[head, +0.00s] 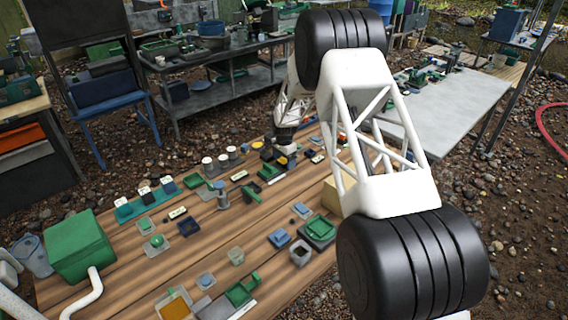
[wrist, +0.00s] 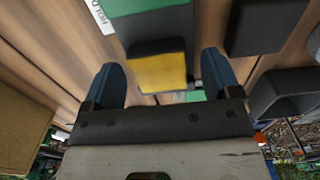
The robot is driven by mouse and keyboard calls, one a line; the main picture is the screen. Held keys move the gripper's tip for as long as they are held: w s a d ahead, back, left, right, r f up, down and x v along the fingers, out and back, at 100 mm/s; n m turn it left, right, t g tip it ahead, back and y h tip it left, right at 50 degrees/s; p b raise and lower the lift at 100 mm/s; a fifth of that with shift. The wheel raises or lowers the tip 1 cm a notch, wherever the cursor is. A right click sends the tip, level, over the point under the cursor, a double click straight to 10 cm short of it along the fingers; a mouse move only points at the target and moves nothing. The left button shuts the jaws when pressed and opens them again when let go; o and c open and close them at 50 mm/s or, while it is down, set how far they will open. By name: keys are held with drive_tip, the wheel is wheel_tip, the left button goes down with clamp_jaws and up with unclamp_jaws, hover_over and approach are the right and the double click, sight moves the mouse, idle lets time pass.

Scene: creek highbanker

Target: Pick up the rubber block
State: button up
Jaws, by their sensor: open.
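My gripper (wrist: 160,62) is open, its two blue fingers pointing at the wooden table. Between and just beyond the fingertips, in the wrist view, is a dark grey block with a yellow face (wrist: 162,72). I see no finger clearly touching it. Another dark block (wrist: 265,22) lies to the right of the right finger. I cannot tell for certain which dark block is the rubber block. In the head view my gripper (head: 283,148) is low over the far part of the table, among small dark and yellow pieces (head: 267,154), partly hiding them.
A green piece (wrist: 140,8) and a white label (wrist: 101,15) lie beyond the block. A dark tray-like thing (wrist: 286,95) is close on the right, a tan block (wrist: 22,130) on the left. The table (head: 120,275) holds many small parts, with bare wood between them.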

sight(284, 160)
drive_tip(key=shift+c, duration=0.2)
drive_tip(key=c, duration=1)
drive_tip(key=shift+r, duration=0.1)
drive_tip(key=shift+r, duration=0.7)
wheel_tip(284, 160, up, 2)
drive_tip(key=s+d, duration=0.1)
drive_tip(key=s, duration=0.4)
drive_tip(key=s+d+r, duration=0.1)
drive_tip(key=s, duration=0.4)
drive_tip(key=s+d, duration=0.2)
drive_tip(key=s, duration=0.3)
drive_tip(key=shift+s+r, duration=0.25)
